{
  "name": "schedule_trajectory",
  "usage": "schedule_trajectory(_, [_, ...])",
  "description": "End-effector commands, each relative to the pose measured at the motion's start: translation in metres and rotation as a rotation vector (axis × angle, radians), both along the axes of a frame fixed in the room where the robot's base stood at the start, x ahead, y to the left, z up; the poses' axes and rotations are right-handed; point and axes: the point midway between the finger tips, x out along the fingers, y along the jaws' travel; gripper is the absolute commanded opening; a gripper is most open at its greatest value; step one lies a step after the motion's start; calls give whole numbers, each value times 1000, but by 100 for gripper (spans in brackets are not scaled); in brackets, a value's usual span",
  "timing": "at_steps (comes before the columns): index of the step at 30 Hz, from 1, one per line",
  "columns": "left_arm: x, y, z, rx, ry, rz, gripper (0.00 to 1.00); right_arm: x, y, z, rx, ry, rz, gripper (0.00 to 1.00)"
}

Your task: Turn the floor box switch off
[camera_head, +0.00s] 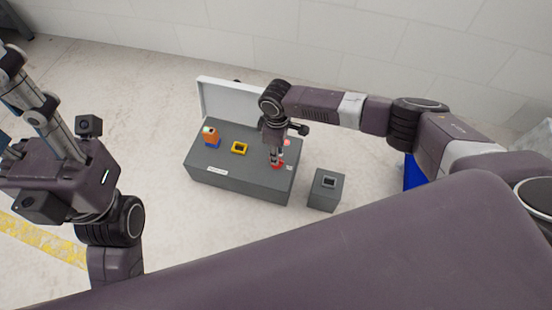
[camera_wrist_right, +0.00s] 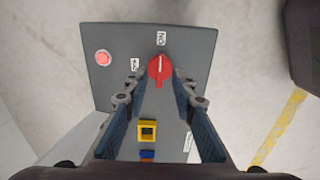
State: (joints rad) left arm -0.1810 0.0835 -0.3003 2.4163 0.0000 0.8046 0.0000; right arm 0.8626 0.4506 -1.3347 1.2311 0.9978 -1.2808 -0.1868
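The grey floor box (camera_head: 240,186) stands on the floor with a light panel upright at its back. Its red rotary switch (camera_wrist_right: 160,70) has a white line that points to the ON label (camera_wrist_right: 160,38); the OFF label (camera_wrist_right: 135,64) is to the left of the knob. In the head view the switch (camera_head: 279,165) is partly covered by my right gripper (camera_head: 277,160), which is directly above it. In the wrist view my right gripper (camera_wrist_right: 160,86) is open, with one finger on each side of the knob; contact cannot be told. My left gripper (camera_head: 60,180) is away at the left, its fingertips unclear.
The box top also bears a red lamp or button (camera_wrist_right: 103,58), a yellow square frame (camera_head: 239,148) and an orange and blue block (camera_head: 211,136). A smaller grey box (camera_head: 325,190) stands to the right. The floor in front is clear, with a yellow stripe (camera_head: 40,240) at left.

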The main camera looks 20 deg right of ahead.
Motion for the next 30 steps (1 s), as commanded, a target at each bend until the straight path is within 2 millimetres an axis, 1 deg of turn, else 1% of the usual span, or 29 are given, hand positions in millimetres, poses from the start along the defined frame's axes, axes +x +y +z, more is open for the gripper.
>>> schedule_trajectory(1, [-1, 0, -1, 0, -17, 1, 41, 0, 0, -11, -1, 1, 0, 24])
schedule_trajectory(6, [-1, -1, 4, 4, -42, 2, 41, 0, 0, -23, -1, -1, 0, 24])
schedule_trajectory(10, [0, -2, 7, 5, -48, 3, 41, 0, 0, -27, 0, -1, 0, 24])
schedule_trajectory(17, [0, -2, 8, 6, -49, 3, 41, 0, 0, -27, 1, -1, 0, 24])
schedule_trajectory(20, [0, -2, 8, 6, -49, 2, 41, 0, 0, -26, 1, -1, 0, 16])
schedule_trajectory(24, [0, -2, 8, 6, -49, 2, 41, 0, 0, -26, 1, -1, 0, 0])
schedule_trajectory(30, [0, -2, 8, 6, -49, 2, 41, 0, 0, -26, 1, -1, 0, 0])
